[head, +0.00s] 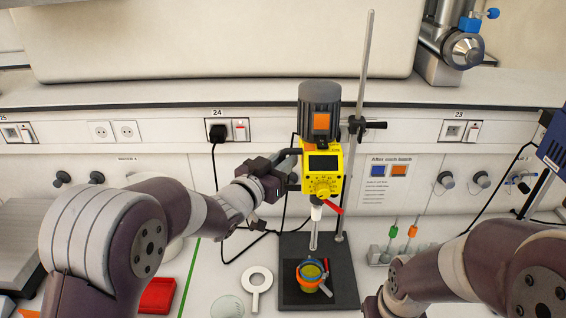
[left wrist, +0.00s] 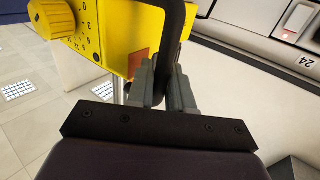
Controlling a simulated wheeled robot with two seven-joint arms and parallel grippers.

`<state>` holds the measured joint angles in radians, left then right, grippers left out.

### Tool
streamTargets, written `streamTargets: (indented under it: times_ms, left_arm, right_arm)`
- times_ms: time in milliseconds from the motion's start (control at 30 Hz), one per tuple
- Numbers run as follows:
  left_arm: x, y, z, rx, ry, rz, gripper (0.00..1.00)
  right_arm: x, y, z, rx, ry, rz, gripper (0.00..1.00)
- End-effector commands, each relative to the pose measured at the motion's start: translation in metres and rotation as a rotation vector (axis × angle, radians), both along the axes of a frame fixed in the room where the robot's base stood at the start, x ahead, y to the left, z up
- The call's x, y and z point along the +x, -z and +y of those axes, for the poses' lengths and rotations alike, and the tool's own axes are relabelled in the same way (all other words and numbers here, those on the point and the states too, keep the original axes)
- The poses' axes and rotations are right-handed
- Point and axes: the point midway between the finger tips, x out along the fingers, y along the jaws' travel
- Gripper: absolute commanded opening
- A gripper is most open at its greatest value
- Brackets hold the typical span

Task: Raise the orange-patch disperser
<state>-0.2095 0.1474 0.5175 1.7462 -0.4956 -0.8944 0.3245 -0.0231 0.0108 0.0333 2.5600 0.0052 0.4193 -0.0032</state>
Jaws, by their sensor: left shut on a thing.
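The disperser (head: 322,172) has a yellow control body with a dark screen and a dark grey motor on top. An orange patch (head: 321,121) is on the motor. It is mounted on a vertical metal rod (head: 364,75), and its shaft points down above a green and orange vessel (head: 309,278) on the black stand base (head: 345,289). My left gripper (head: 281,166) is at the left side of the yellow body. In the left wrist view its fingers (left wrist: 166,86) are shut on the disperser's black handle (left wrist: 176,35). My right gripper is out of view.
A clamp knob (head: 376,125) sticks out right of the rod. A rack (head: 378,257) with small bottles stands to the right, near my right arm. A black cable runs behind the disperser.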

Motion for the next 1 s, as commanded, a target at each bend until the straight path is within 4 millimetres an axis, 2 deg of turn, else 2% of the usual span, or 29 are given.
streamTargets:
  times_ms: [33,167,200,233,667,767,1000]
  left_arm:
    - [0.001,-0.01,0.0,-0.008,-0.001,-0.019,0.0]
    - [0.001,-0.011,0.0,-0.009,-0.001,-0.021,0.0]
    - [0.001,-0.011,0.0,-0.009,-0.002,-0.023,0.27]
    - [0.002,-0.011,0.0,-0.009,-0.002,-0.023,0.36]
    - [-0.003,-0.005,0.003,-0.006,-0.001,-0.014,0.36]
    - [-0.014,-0.002,0.011,-0.006,-0.002,-0.016,0.36]
    - [-0.062,0.0,0.045,-0.006,-0.005,-0.018,0.36]
  right_arm:
    - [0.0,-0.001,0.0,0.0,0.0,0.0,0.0]
    - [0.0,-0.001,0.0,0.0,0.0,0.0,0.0]
    - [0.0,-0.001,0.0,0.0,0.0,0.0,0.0]
    - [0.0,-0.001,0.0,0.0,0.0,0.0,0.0]
    - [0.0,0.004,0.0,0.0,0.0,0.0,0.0]
    - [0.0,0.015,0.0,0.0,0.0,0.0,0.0]
    - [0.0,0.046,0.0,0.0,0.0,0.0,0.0]
